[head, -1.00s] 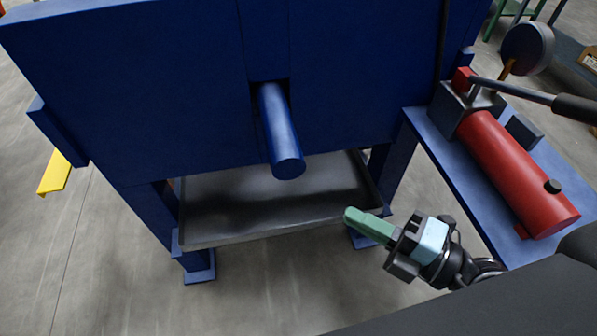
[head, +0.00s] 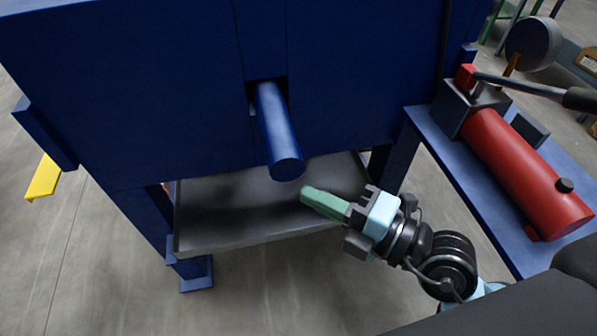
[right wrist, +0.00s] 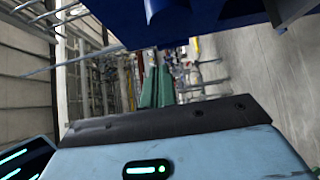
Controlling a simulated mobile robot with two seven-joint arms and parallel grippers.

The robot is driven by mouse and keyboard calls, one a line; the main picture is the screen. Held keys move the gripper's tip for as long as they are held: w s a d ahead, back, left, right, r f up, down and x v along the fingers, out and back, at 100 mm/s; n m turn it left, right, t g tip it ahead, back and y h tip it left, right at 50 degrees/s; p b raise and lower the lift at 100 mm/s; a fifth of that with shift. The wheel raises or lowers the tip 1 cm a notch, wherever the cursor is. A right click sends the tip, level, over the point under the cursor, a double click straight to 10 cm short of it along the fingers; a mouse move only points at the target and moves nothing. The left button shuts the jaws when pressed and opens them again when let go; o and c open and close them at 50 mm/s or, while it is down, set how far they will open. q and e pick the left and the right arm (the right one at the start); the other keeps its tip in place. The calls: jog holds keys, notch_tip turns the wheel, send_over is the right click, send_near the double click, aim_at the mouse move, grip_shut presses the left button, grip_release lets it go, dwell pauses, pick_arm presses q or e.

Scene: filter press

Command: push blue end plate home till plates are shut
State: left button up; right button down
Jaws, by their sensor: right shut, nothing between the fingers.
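The blue end plate (head: 130,90) fills the upper part of the head view as a tall blue face. A blue round bar (head: 273,130) sticks out of a notch in its middle toward me. My right gripper (head: 308,194) has green fingers, shut and empty. It is below and slightly right of the bar's near end in the head view, apart from it. In the right wrist view the green fingers (right wrist: 156,88) are together, with blue structure above them. The filter plates behind the end plate are hidden. My left gripper is not in view.
A grey tray (head: 200,238) lies under the blue frame. At the right, a red cylinder pump (head: 525,172) with a long lever stands on a blue shelf (head: 470,190). A yellow piece (head: 43,178) is at the left. The floor in front is clear.

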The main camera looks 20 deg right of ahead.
aim_at(273, 86)
jog(key=shift+w+a, duration=0.25)
jog(key=shift+w, duration=0.7)
jog(key=shift+w+a, duration=0.25)
jog(key=shift+w, duration=0.75)
jog(key=shift+w+a, duration=0.25)
jog(key=shift+w, duration=0.7)
jog(key=shift+w+d+r, duration=0.15)
jog(key=shift+w, duration=0.3)
jog(key=w, duration=0.2)
jog(key=w+p, duration=0.1)
jog(key=w, duration=0.1)
jog(key=w+r, duration=0.1)
jog(key=w, duration=0.1)
jog(key=shift+w+d+p, duration=0.35)
jog(key=shift+p, duration=0.05)
jog(key=w, duration=0.5)
jog(key=w+f+b, duration=0.1)
jog(key=w, duration=1)
jog(key=shift+a+f, duration=0.1)
jog(key=shift+f, duration=0.1)
jog(key=shift+w, duration=0.4)
